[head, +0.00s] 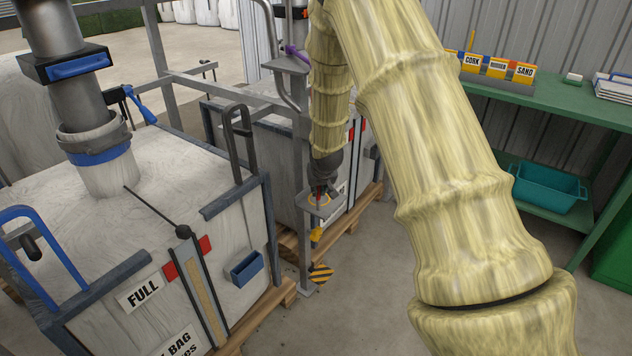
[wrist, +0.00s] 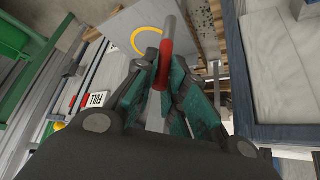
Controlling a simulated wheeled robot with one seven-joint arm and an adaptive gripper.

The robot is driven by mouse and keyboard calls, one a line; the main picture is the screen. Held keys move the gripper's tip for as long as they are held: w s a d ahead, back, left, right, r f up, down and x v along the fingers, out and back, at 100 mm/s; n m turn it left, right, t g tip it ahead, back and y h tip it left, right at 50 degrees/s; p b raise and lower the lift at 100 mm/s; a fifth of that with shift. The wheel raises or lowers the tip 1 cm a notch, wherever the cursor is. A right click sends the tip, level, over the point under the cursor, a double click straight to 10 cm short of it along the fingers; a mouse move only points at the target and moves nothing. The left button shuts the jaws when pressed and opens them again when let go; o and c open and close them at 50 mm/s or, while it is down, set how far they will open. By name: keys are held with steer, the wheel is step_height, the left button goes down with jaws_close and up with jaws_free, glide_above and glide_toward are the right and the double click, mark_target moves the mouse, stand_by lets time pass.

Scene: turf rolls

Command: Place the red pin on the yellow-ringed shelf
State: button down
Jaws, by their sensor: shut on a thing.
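The red pin (wrist: 167,48) with a grey end is between the teal fingers of my gripper (wrist: 160,72), which is shut on it. In the head view the gripper (head: 322,184) points down at the small grey shelf (head: 331,210) on a post, and a bit of red shows below the fingers. The yellow ring (wrist: 141,33) marks the shelf plate (wrist: 112,22) in the wrist view. The pin's end overlaps the ring's right side there. I cannot tell whether the pin touches the shelf.
A white box marked FULL (head: 148,252) with a grey spout stands left of the post. Another upper shelf (head: 285,64) on the same post holds a purple item. A green bench (head: 560,108) with a teal bin (head: 549,187) stands at right. Bare floor lies between.

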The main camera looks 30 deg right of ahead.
steer(key=w, duration=0.1)
steer(key=w+d+f, duration=0.1)
steer(key=w, duration=0.1)
steer(key=w+d, duration=0.1)
steer(key=shift+w+f, duration=0.2)
steer(key=shift+w, duration=0.15)
steer(key=shift+f, duration=0.1)
steer(key=c, duration=1.5)
jaws_free()
steer(key=shift+o, duration=0.2)
